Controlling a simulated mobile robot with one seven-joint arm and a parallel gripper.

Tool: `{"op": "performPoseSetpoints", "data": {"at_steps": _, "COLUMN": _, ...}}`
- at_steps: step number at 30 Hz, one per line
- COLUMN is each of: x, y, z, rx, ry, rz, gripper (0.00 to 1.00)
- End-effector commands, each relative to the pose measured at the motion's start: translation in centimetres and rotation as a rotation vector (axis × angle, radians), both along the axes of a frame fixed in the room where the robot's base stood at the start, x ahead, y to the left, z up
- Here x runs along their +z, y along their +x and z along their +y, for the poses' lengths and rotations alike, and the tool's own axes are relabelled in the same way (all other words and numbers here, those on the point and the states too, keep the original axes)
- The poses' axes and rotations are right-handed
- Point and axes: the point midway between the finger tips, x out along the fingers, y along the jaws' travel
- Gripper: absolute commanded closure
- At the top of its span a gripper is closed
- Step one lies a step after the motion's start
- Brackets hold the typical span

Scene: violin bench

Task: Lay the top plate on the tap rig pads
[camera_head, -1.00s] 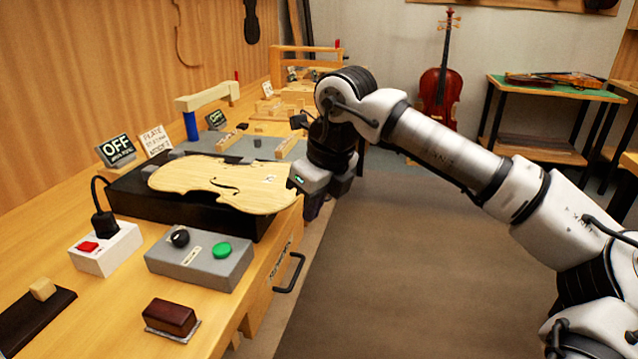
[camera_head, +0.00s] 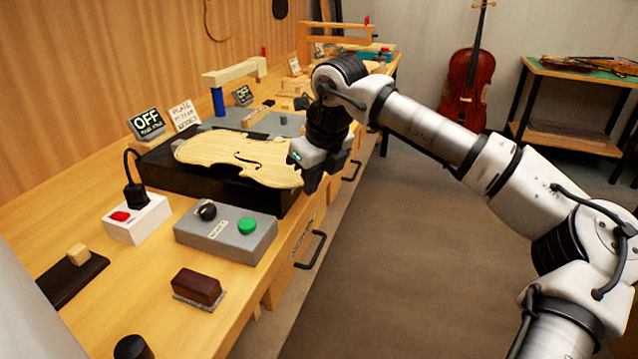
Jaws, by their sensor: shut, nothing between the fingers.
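The top plate (camera_head: 225,152) is a pale wooden violin plate with f-holes. It lies flat over a black box-like rig (camera_head: 160,165) on the bench, beside a sign reading "PLATE ... MODES". The pads under it are hidden by the plate. My gripper (camera_head: 313,182) is shut and empty, pointing down at the right end of the plate, close to its edge. Whether it touches the plate cannot be told.
In front of the rig are a grey control box (camera_head: 225,232) with a black knob and green button, and a white switch box (camera_head: 137,219) with a red button. A brown block (camera_head: 197,287) sits near the bench's front edge. A cello (camera_head: 468,80) stands behind. The floor at right is clear.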

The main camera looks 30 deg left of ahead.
Motion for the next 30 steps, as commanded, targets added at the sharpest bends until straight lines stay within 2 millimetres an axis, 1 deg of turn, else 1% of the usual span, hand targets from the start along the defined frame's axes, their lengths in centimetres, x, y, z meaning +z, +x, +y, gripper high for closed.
{"op": "performPoseSetpoints", "data": {"at_steps": 1, "x": 0.2, "y": 0.1, "z": 1.3, "rx": 0.003, "ry": -0.001, "rz": -0.001, "gripper": 1.00}}
{"op": "performPoseSetpoints", "data": {"at_steps": 6, "x": 0.4, "y": 0.9, "z": 5.6, "rx": 0.003, "ry": 0.001, "rz": -0.001, "gripper": 1.00}}
{"op": "performPoseSetpoints", "data": {"at_steps": 9, "x": 0.4, "y": 1.3, "z": 7.7, "rx": 0.002, "ry": 0.000, "rz": -0.001, "gripper": 1.00}}
{"op": "performPoseSetpoints", "data": {"at_steps": 12, "x": 0.4, "y": 1.7, "z": 9.2, "rx": 0.001, "ry": 0.001, "rz": 0.000, "gripper": 1.00}}
{"op": "performPoseSetpoints", "data": {"at_steps": 15, "x": 0.2, "y": 1.8, "z": 10.0, "rx": 0.000, "ry": 0.000, "rz": 0.000, "gripper": 1.00}}
{"op": "performPoseSetpoints", "data": {"at_steps": 18, "x": 0.1, "y": 1.9, "z": 10.3, "rx": 0.001, "ry": 0.000, "rz": 0.000, "gripper": 1.00}}
{"op": "performPoseSetpoints", "data": {"at_steps": 30, "x": 0.0, "y": 1.9, "z": 10.1, "rx": 0.001, "ry": 0.000, "rz": -0.001, "gripper": 1.00}}
